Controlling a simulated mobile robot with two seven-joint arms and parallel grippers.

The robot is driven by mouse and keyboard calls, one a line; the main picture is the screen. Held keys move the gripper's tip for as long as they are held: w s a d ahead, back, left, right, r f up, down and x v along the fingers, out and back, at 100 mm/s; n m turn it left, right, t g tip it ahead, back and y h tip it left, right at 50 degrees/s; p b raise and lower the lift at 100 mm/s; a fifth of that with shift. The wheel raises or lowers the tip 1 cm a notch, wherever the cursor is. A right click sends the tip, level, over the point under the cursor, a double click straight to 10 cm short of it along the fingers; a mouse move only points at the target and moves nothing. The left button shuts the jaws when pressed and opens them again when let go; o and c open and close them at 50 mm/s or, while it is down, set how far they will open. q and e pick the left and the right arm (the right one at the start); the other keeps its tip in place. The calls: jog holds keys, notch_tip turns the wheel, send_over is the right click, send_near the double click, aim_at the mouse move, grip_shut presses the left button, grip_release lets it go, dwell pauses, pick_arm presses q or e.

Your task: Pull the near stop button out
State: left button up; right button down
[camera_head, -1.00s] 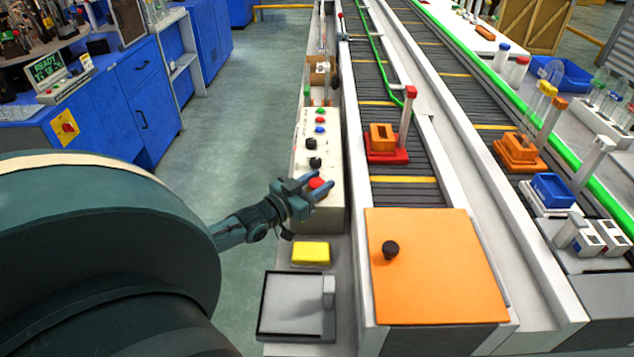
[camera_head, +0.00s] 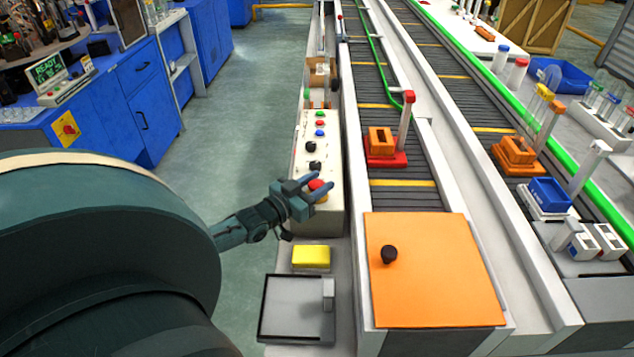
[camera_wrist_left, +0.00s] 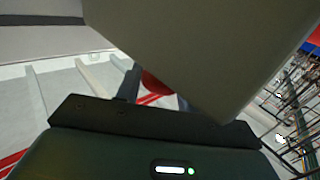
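The near stop button (camera_head: 316,184) is a red mushroom head with some yellow below it, at the near end of the cream control box (camera_head: 301,220). My left gripper (camera_head: 323,181) is at this button, with one finger on each side of the red head. In the left wrist view, the red head (camera_wrist_left: 155,86) shows between the two fingers, partly hidden by a large grey shape in front. The red fills most of the gap. I cannot tell whether both fingers press on it. My right gripper is in neither view.
Black knobs (camera_head: 315,166) and small coloured buttons (camera_head: 320,124) sit farther along the box. A yellow block (camera_head: 311,257) and a grey tray (camera_head: 284,327) lie nearer. An orange panel (camera_head: 440,290) with a black knob and the conveyor (camera_head: 405,199) are to the right.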

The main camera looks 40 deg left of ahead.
pick_arm(q)
jog(key=o, duration=0.4)
jog(key=shift+r, duration=0.3)
jog(key=shift+o, duration=0.2)
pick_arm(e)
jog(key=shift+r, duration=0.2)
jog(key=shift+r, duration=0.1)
pick_arm(q)
jog(key=shift+s+f, duration=0.1)
jog(key=shift+s, duration=0.15)
jog(key=s+a, duration=0.1)
jog(key=s, duration=1.1)
jog(key=shift+s, duration=0.3)
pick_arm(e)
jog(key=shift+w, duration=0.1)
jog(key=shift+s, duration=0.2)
